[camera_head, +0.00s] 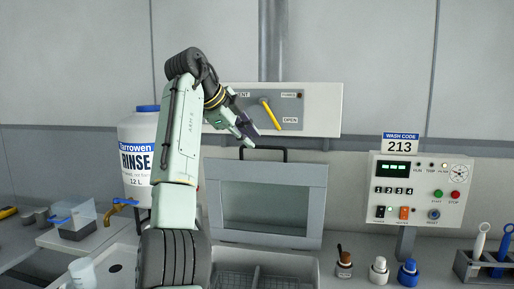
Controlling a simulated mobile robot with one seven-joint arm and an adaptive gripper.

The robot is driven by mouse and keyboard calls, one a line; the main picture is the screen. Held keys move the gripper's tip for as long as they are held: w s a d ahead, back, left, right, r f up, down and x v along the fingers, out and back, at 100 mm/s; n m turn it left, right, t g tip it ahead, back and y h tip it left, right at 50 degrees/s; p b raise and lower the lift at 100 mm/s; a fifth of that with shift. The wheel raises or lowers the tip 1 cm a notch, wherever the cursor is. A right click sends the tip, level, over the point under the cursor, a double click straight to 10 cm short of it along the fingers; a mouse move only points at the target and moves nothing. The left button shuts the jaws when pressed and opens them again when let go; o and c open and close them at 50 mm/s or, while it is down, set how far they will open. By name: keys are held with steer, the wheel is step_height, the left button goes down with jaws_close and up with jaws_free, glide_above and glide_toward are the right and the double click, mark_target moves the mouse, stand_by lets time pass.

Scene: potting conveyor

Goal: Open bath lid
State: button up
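The bath lid (309,219) is a grey frame around a greenish clear pane. It stands raised and nearly upright behind the pale bath (300,265), leaning back. A black bar handle (285,152) runs along its top edge. My gripper (254,140) hangs just above and left of the lid's top edge, close to the handle, pointing down and right. Whether it touches the handle I cannot tell. I see nothing held in it. Its fingers are small and seen from the side, so their opening is unclear. My arm hides the bath's left part.
A wall panel with a yellow lever (271,114) is behind my gripper. A rinse jug (137,150) with a brass tap stands left. A control box (417,190) stands right, with small bottles (379,270) in front and a tool rack (480,268) at far right.

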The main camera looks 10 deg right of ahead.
steer(key=v, duration=0.5)
